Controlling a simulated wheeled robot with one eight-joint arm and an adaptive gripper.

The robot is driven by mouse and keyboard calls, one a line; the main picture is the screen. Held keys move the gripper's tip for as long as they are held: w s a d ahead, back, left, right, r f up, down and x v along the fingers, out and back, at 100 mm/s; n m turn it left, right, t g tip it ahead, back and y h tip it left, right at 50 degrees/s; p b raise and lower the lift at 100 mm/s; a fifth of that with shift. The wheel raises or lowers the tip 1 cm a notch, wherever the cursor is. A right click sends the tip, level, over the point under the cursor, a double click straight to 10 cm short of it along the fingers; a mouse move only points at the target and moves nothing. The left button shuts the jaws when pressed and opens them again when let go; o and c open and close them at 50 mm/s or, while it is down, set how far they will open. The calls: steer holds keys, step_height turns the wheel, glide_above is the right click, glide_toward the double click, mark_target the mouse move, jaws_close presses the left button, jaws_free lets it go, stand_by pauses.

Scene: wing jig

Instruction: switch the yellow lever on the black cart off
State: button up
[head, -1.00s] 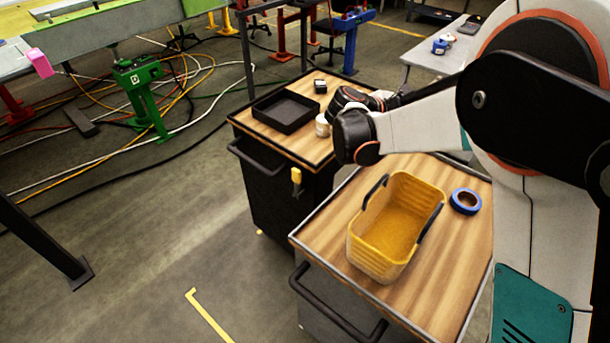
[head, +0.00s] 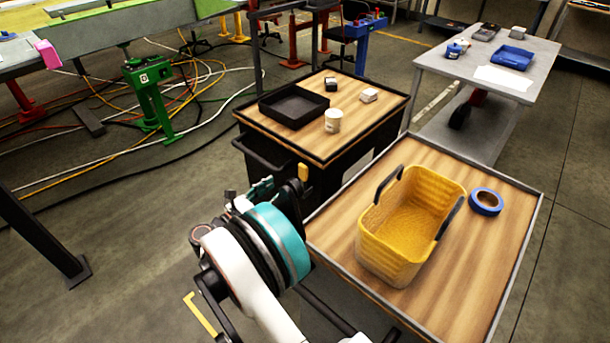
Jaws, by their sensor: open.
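The yellow lever (head: 303,172) is on the front side of the black cart (head: 272,153), near its right corner below the wooden top. Its upper part shows upright; I cannot tell how far it extends lower down, behind my gripper. My gripper (head: 263,190) is in front of the cart, just left of and below the lever in the picture. It is open, with its fingers partly hidden behind my wrist. I cannot tell whether it touches the lever.
A black tray (head: 293,106), a white cup (head: 333,121) and small boxes stand on the black cart. A nearer wood-topped cart (head: 500,250) holds a yellow basket (head: 395,262) and blue tape (head: 486,201). Cables lie on the floor at left; a grey table (head: 436,62) stands at right.

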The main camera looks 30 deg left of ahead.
mark_target(301, 172)
steer(key=b+x, duration=0.2)
steer(key=x, duration=0.4)
steer(key=b+x, duration=0.2)
steer(key=x, duration=0.5)
steer(key=shift+w+a+f, duration=0.15)
steer(key=shift+a+f, duration=0.05)
steer(key=shift+f, duration=0.05)
jaws_close()
